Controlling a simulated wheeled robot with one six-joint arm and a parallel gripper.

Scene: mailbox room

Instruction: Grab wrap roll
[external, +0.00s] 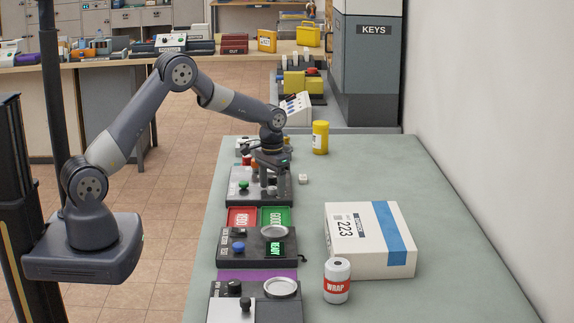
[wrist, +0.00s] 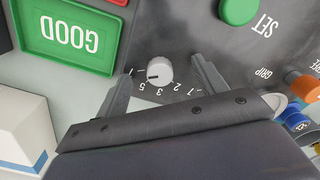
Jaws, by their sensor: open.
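The wrap roll (external: 337,281) is a white cylinder with a red band reading "WRAP". It stands upright at the near part of the green-grey table (external: 420,180), just in front of the white box, in the external view. It does not show in the wrist view. My gripper (external: 268,188) points down over a grey control panel farther back on the table, well away from the roll. In the wrist view my gripper (wrist: 162,80) has its two fingers apart, with a white numbered dial (wrist: 160,71) between them. Nothing is held.
A white box with a blue stripe (external: 370,240) stands right beside the roll. Red and green trays (external: 276,217) and a panel with a "READY" display (external: 277,252) line the table's left side. A yellow canister (external: 320,137) stands at the back. The table's right side is clear.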

